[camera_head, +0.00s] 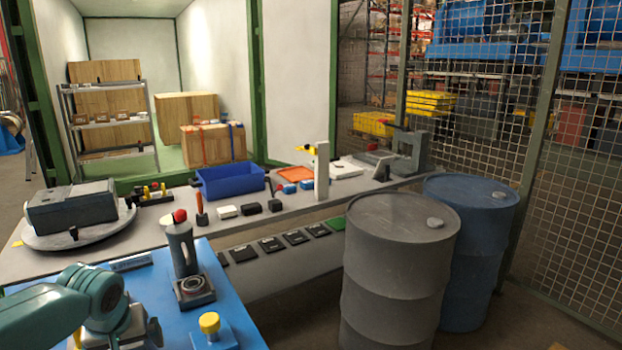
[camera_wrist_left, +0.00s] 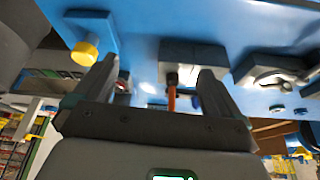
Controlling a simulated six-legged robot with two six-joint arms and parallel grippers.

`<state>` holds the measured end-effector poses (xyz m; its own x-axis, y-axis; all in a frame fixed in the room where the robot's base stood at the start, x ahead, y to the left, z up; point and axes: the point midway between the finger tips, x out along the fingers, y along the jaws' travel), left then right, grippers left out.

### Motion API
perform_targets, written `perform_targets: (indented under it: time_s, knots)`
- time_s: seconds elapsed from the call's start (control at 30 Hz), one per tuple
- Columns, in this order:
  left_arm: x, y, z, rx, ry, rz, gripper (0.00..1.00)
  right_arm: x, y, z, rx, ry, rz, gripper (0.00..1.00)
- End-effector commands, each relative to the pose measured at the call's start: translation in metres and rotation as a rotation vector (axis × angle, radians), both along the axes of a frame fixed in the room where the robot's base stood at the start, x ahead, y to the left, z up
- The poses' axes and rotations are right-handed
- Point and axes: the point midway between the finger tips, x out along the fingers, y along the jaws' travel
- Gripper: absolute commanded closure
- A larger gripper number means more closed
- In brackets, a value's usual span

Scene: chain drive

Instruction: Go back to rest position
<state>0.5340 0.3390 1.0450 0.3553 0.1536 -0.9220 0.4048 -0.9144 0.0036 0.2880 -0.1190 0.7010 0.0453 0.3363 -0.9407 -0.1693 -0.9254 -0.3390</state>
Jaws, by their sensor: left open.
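My left arm comes in from the lower left of the head view, low over the blue bench top (camera_head: 225,262); its fingertips do not show clearly there. In the left wrist view my left gripper (camera_wrist_left: 157,82) is open, its two dark fingers apart. I see nothing held between them. A slim orange-red piece with a dark end (camera_wrist_left: 171,98) shows in the gap, apparently beyond the fingers. My right gripper is in neither view.
On the blue bench stand a grey upright cylinder with a red knob (camera_head: 182,250) and a yellow-knobbed fixture (camera_head: 209,325). Behind are a grey table (camera_head: 150,232) with a blue bin (camera_head: 230,184) and a grey machine on a round plate (camera_head: 72,206). Two drums (camera_head: 400,270) stand right.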

Motion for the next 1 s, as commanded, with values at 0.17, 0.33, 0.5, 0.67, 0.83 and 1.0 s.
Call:
perform_targets:
  time_s: [0.17, 0.33, 0.5, 0.67, 0.83, 1.0]
  knots:
    - [0.004, -0.018, -0.031, -0.034, 0.026, -0.053, 0.02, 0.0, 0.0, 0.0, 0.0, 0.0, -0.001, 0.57]
    - [0.002, -0.045, -0.077, -0.091, 0.056, -0.127, 0.02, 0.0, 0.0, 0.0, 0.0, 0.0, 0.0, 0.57]
    - [-0.01, -0.079, -0.131, -0.165, 0.092, -0.202, 0.02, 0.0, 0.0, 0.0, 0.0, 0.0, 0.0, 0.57]
    - [-0.041, -0.123, -0.199, -0.267, 0.139, -0.275, 0.02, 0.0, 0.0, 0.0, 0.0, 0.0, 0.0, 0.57]
    - [-0.123, -0.182, -0.287, -0.402, 0.213, -0.32, 0.02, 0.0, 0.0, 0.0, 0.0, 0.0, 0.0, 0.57]
    - [-0.207, -0.212, -0.332, -0.453, 0.269, -0.31, 0.02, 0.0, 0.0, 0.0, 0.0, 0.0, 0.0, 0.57]
